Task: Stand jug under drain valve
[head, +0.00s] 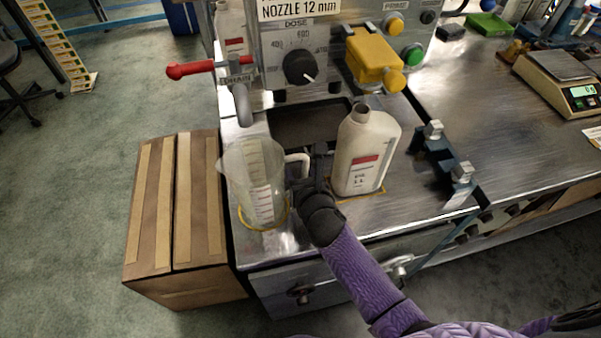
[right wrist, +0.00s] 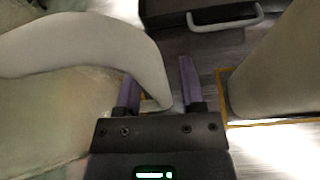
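The clear measuring jug (head: 248,180), with a white handle (head: 297,160), stands upright at the bench's front left corner, on a yellow outline. The drain valve (head: 243,105) has a red lever (head: 195,69) and a grey downward spout; it is behind the jug in the head view. My right gripper (head: 320,160) is beside the jug at its handle. In the right wrist view the fingers (right wrist: 160,88) are apart, with the curved handle (right wrist: 110,45) between them and a narrow gap beside the right finger. My left gripper is not in view.
A white oil bottle (head: 364,150) stands just right of my right gripper, on its own yellow outline. A dark recessed tray (head: 300,125) lies behind. Blue clamps (head: 445,155) are at the right. A cardboard box (head: 175,210) stands left of the bench.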

